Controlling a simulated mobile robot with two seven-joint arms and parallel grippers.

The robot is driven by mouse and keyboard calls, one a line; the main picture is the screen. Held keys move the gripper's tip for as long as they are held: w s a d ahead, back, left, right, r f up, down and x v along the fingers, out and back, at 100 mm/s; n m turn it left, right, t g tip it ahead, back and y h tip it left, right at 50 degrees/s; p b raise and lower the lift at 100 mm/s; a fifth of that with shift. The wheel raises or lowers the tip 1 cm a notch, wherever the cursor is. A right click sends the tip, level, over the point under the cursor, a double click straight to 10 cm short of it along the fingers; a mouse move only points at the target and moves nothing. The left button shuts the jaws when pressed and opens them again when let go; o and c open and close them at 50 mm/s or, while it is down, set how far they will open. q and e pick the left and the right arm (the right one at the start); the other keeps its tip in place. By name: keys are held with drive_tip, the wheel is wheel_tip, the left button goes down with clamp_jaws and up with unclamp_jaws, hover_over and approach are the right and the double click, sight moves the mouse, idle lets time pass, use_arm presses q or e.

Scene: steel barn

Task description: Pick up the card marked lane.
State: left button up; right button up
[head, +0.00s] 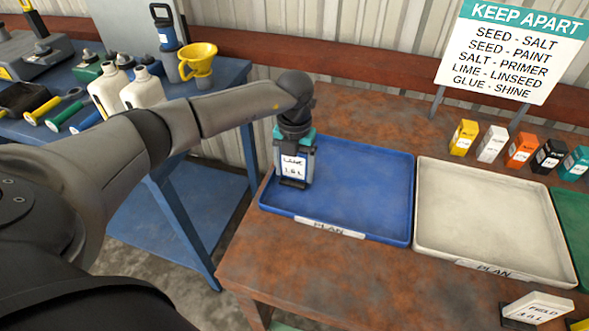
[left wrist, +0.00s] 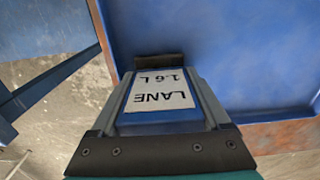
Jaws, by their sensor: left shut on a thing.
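The card marked lane (head: 292,166) has a white label reading "LANE 1.6 L" on a blue body. My left gripper (head: 293,181) is shut on it, pointing down over the left end of the blue tray (head: 375,236). In the left wrist view, the card (left wrist: 160,95) sits between the two fingers of the gripper (left wrist: 161,70), its label facing the camera upside down. I cannot tell whether the card touches the tray. My right gripper is not in view.
A white tray (head: 431,247) stands right of the blue one. Several small coloured boxes line the back, below a "KEEP APART" sign (head: 511,48). A card marked field (head: 538,307) is at the front right. A blue bench (head: 225,75) with bottles and tools stands left.

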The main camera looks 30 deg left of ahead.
use_arm(q)
drive_tip(key=shift+r, duration=0.1)
wheel_tip(320, 180, up, 20)
drive_tip(key=p, duration=0.2)
idle(0.3)
